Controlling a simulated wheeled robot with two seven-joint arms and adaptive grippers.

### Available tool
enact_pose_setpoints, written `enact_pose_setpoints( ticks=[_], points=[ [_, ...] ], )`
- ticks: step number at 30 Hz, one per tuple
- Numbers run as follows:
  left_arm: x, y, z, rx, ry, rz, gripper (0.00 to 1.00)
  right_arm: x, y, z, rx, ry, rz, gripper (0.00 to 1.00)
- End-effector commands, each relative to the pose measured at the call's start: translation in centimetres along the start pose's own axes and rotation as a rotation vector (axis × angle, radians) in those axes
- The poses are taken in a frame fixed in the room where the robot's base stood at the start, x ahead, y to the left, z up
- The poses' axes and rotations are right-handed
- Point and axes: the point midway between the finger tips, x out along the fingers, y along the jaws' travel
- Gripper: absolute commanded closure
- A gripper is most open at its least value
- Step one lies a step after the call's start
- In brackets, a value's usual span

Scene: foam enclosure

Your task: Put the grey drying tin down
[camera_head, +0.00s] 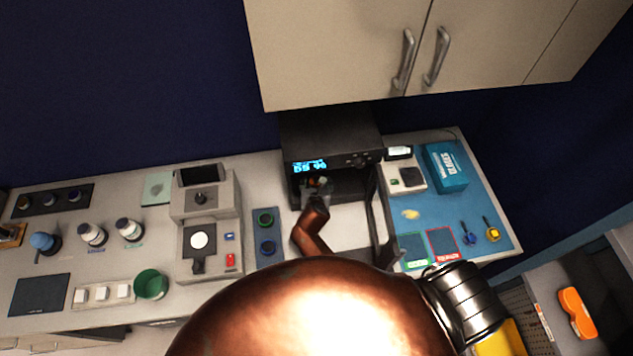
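My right gripper (317,190) reaches into the open front of a black oven (330,145) with a lit blue display. It is small and dark against the oven's inside, so I cannot tell whether its fingers are open or shut. I cannot make out the grey drying tin; the gripper, the dark chamber or my arm may hide it. The oven door (381,215) stands open, on the right of the chamber. My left gripper is not in view. My own copper arm covers the lower middle of the view.
Left of the oven are a grey instrument (205,235), a dark tray with two rings (265,238), a green cup (151,284) and white-capped bottles (92,234). Right are a blue mat (450,205) and a blue glove box (445,167). A cupboard (350,50) hangs above.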

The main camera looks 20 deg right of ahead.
Motion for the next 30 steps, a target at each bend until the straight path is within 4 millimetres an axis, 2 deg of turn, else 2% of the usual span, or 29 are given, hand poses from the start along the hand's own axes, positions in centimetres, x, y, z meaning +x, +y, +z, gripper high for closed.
enact_pose_setpoints(
  ticks=[8,11,24,30],
  points=[
    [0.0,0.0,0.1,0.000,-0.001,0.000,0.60,-0.1,0.0,0.1,0.001,0.000,0.000,0.43],
    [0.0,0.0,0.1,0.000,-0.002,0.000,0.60,-0.9,0.0,0.1,-0.001,0.000,0.000,0.43],
    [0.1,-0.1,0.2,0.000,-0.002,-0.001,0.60,-9.4,-0.1,0.1,0.002,0.000,0.000,0.43],
    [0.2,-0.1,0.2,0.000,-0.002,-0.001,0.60,-11.7,0.0,0.2,0.000,-0.001,-0.001,0.43]
  ],
)
